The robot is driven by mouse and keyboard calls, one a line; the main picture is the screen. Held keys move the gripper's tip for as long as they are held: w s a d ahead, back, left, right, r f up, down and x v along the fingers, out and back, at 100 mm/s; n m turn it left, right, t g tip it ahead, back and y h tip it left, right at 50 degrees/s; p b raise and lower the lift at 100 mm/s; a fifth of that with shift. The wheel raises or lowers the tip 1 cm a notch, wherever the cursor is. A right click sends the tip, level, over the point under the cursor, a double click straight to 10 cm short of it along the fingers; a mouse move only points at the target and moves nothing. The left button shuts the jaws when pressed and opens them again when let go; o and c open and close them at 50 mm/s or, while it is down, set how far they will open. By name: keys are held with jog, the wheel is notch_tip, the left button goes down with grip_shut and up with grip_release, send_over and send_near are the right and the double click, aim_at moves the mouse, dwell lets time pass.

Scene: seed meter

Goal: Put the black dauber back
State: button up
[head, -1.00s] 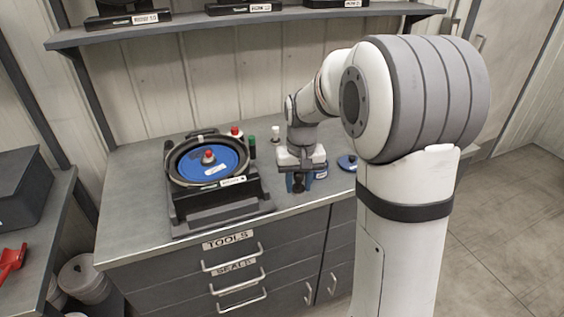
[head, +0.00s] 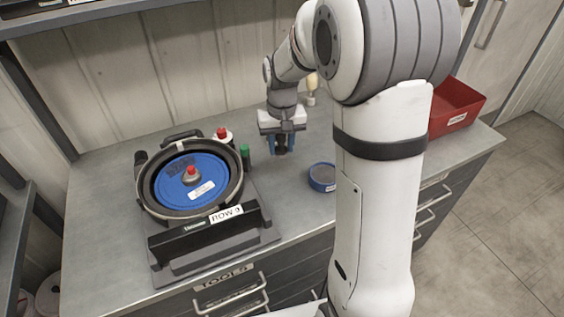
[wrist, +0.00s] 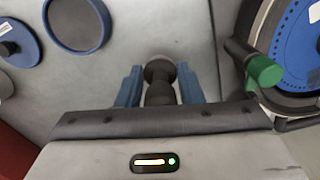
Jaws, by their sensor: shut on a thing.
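My gripper (head: 281,142) is shut on a black dauber (wrist: 159,84), gripped between the two blue fingers in the wrist view. The dauber hangs above the bench, right of the seed meter; I cannot tell its exact height. A round tin with a blue rim and dark inside (head: 322,177) stands open on the bench, in front of and right of my gripper. It also shows in the wrist view (wrist: 77,24), apart from the fingers. A blue lid with a dark knob (wrist: 18,44) lies beside the tin in the wrist view; my arm hides it in the head view.
The seed meter with its blue disc (head: 190,178) stands left on its base. A green-topped post (head: 245,155) and a red-capped item (head: 222,136) stand close to it. A small pale item (head: 311,92) stands behind. A red bin (head: 455,108) is at right.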

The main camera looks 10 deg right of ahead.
aim_at(282, 175)
notch_tip(282, 175, down, 8)
jog(key=shift+r+p, duration=0.1)
jog(key=shift+p, duration=0.2)
jog(key=o, duration=1)
jog(key=shift+c, duration=0.2)
